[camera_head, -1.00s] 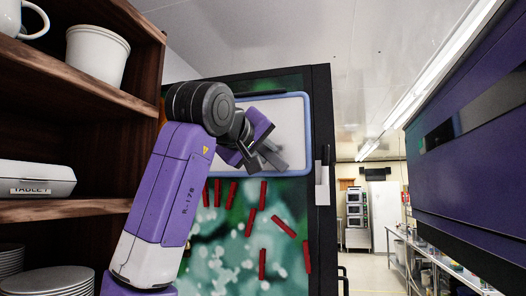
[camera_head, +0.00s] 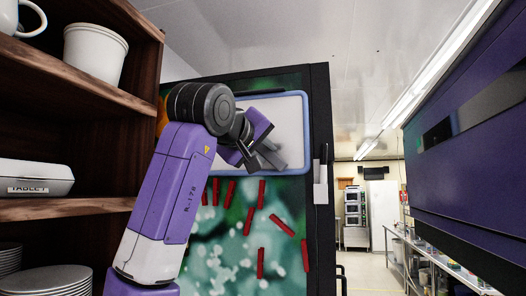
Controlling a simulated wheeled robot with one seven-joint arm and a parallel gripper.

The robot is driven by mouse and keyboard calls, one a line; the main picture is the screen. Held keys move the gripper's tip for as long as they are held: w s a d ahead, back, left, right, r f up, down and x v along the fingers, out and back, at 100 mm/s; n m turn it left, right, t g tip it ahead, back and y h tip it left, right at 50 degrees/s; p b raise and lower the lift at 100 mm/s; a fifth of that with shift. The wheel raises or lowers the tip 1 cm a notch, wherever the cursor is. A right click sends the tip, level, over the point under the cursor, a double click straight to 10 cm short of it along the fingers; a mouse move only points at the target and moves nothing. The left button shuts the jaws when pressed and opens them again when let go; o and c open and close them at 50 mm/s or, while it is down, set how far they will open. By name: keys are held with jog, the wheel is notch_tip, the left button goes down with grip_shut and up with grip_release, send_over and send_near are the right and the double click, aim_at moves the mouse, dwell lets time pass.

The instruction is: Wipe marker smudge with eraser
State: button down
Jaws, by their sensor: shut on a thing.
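A small whiteboard (camera_head: 290,112) with a blue frame hangs on the dark-edged, picture-covered door in the middle of the view. My gripper (camera_head: 262,158) is in front of the board's lower middle, shut on a grey block that looks like the eraser (camera_head: 270,157). The eraser is at the board's face; I cannot tell whether it touches. No marker smudge can be made out; my arm covers the left part of the board.
Several red strips (camera_head: 283,226) sit on the door below the board. A holder (camera_head: 320,184) is at the door's right edge. A wooden shelf (camera_head: 70,208) with a white bucket (camera_head: 95,52), a box (camera_head: 36,177) and plates (camera_head: 52,281) stands close at left. A purple cabinet (camera_head: 475,170) is at right.

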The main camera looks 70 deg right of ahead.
aim_at(286, 154)
jog(key=shift+d, duration=0.55)
jog(key=shift+s+b, duration=0.45)
jog(key=shift+s, duration=1.5)
jog(key=shift+d, duration=0.2)
jog(key=shift+w+p, duration=0.45)
jog(key=shift+w, duration=1.6)
jog(key=shift+a, duration=0.1)
jog(key=shift+s+a, duration=0.15)
jog(key=shift+a, duration=1.3)
jog(key=shift+s+a, duration=0.15)
jog(key=shift+a, duration=1.3)
jog(key=shift+a, duration=0.1)
